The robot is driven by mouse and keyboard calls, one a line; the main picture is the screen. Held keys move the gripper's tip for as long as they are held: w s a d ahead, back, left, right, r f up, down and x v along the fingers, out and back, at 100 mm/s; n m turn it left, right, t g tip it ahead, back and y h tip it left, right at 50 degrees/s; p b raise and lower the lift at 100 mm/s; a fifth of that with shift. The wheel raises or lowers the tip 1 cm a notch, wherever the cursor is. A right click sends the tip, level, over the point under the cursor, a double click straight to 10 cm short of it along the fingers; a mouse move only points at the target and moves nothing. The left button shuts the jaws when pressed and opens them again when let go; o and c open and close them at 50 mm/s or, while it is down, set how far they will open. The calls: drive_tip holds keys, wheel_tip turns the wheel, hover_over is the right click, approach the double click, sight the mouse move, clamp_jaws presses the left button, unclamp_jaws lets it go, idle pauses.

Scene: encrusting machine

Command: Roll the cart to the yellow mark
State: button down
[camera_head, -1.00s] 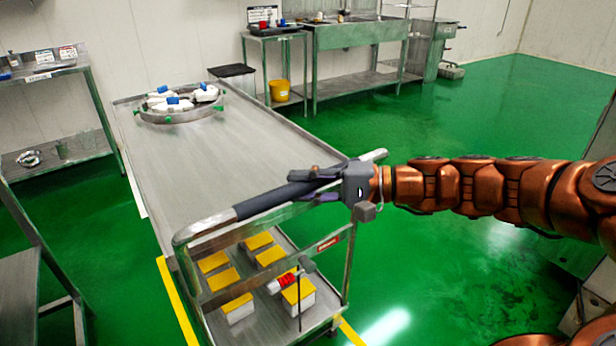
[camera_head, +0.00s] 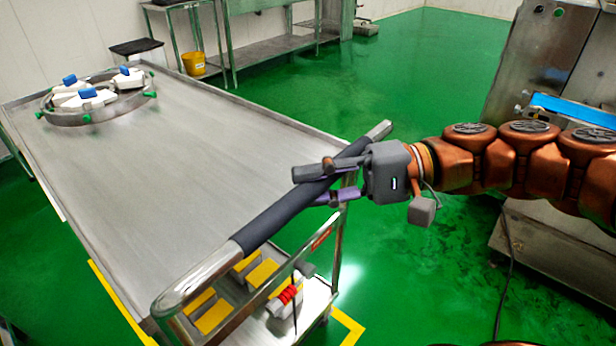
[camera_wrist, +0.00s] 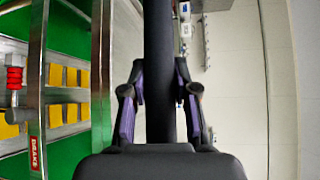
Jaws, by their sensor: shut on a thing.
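The steel cart (camera_head: 200,150) stands on the green floor, its black-gripped push handle (camera_head: 285,212) at the near end. My gripper (camera_head: 310,186) is shut on this handle from the right. In the wrist view, my gripper's two fingers (camera_wrist: 160,95) lie on either side of the dark handle bar (camera_wrist: 158,40). The yellow mark shows as a floor line (camera_head: 118,302) along the cart's near left side and a corner (camera_head: 350,325) by its near right leg. The part under the cart is hidden.
A round frame (camera_head: 95,112) with white and blue parts sits on the cart top. Yellow-topped boxes (camera_head: 262,272) are on the lower shelf. A yellow bucket (camera_head: 194,64) and steel tables stand behind. A machine with a blue belt (camera_head: 570,108) is at right. Green floor is open between.

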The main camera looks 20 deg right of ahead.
idle(0.3)
drive_tip(key=c, duration=0.9)
unclamp_jaws()
drive_tip(key=shift+o, duration=0.2)
drive_tip(key=v, duration=1.2)
